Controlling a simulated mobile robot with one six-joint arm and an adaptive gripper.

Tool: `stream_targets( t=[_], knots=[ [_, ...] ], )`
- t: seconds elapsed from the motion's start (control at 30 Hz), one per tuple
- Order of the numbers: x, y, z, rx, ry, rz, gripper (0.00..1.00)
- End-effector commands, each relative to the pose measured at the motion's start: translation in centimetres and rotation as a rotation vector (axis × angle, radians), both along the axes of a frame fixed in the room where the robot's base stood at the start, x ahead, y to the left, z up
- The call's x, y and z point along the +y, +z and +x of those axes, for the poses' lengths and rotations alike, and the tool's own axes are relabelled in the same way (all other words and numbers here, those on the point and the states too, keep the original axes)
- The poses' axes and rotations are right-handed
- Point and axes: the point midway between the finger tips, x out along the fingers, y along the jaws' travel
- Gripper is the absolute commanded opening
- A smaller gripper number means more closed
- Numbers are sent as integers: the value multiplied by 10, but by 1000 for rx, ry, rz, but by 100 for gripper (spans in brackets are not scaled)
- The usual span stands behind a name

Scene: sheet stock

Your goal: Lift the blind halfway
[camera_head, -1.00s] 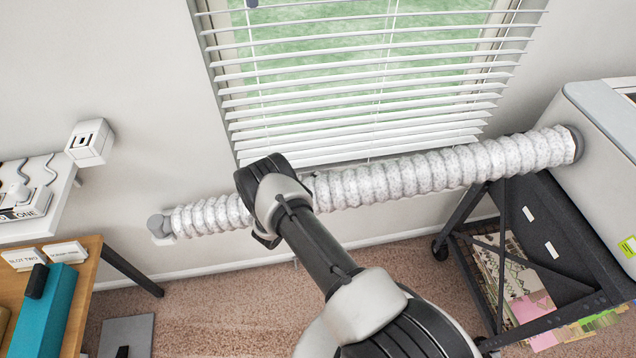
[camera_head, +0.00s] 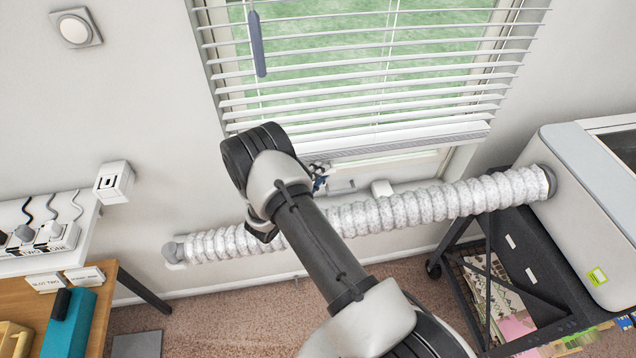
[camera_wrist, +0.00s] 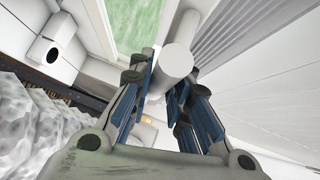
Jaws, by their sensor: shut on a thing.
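The white slatted blind (camera_head: 360,78) hangs over the window in the head view. Its thick bottom rail (camera_head: 410,138) is above the sill, with a strip of window showing beneath. My gripper (camera_head: 320,178) is just below the rail's left part, partly hidden behind my arm. In the wrist view, the blue-padded fingers of my gripper (camera_wrist: 165,88) are closed around a white cylindrical handle (camera_wrist: 176,66). How the handle joins the blind cannot be told. The blind's slats (camera_wrist: 265,45) show at the right there. A grey-blue cord pull (camera_head: 257,45) hangs at the blind's upper left.
A ribbed white hose (camera_head: 430,204) runs below the window, close to my arm, to a large white machine (camera_head: 590,205) on a black cart (camera_head: 555,275). A shelf (camera_head: 45,250) and a wooden desk (camera_head: 105,290) stand at left. A small box (camera_head: 113,182) is on the wall.

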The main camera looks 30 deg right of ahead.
Motion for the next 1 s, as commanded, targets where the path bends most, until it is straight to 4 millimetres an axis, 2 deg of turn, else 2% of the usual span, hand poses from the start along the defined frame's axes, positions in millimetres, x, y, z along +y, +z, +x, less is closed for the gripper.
stream_targets(
  t=[0.03,0.6,0.8,1.0],
  knots=[
    [0,32,2,-6,1,-2,0],
    [0,233,2,-7,2,-2,0],
    [0,286,2,-6,2,-2,0],
    [0,319,2,-5,2,-3,0]
  ],
)
